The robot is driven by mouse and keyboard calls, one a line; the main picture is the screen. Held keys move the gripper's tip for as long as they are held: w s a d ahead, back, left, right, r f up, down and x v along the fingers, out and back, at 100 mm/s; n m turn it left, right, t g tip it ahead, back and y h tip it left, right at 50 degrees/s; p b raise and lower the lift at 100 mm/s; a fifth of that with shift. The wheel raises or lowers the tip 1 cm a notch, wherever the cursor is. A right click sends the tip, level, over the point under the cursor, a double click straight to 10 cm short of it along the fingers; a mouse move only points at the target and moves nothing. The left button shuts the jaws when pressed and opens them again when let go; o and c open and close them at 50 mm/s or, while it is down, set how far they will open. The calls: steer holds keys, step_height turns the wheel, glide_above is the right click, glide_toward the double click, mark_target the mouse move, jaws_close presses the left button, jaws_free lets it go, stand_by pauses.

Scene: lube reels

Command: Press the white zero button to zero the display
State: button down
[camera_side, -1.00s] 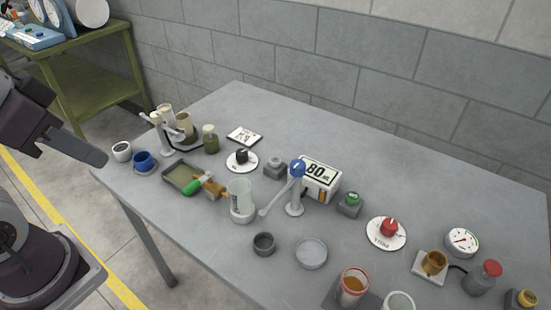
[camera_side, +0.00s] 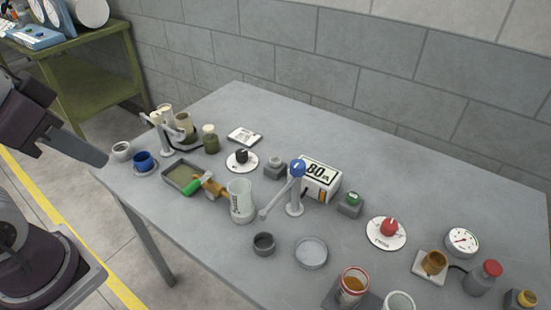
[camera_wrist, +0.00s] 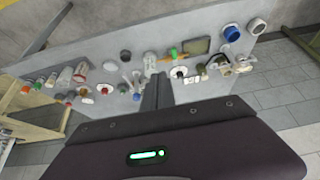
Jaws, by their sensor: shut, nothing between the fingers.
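The display (camera_side: 321,171) is a white box near the middle of the table in the side view, with large dark figures that look like 80. A small grey box with a pale, whitish-grey button (camera_side: 275,161) stands just left of it. Another grey box with a green button (camera_side: 353,198) stands at its right. My gripper (camera_side: 103,160) is shut and empty at the left, above the table's left end and far from the display and buttons. In the wrist view my gripper's fingers (camera_wrist: 157,92) point toward the table; the pale button is too small to tell there.
A lever post with a blue knob (camera_side: 297,168) stands right before the display. The table's back strip is mostly clear.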

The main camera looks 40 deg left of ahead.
steer(key=n+t+h, duration=0.3)
steer(key=n, duration=0.2)
glide_above(272, 161)
step_height(272, 161, down, 16)
steer(key=r, duration=0.1)
steer(key=shift+w+f, duration=0.1)
steer(key=shift+f, duration=0.15)
steer(key=shift+f, duration=4.4)
steer(key=shift+f, duration=0.4)
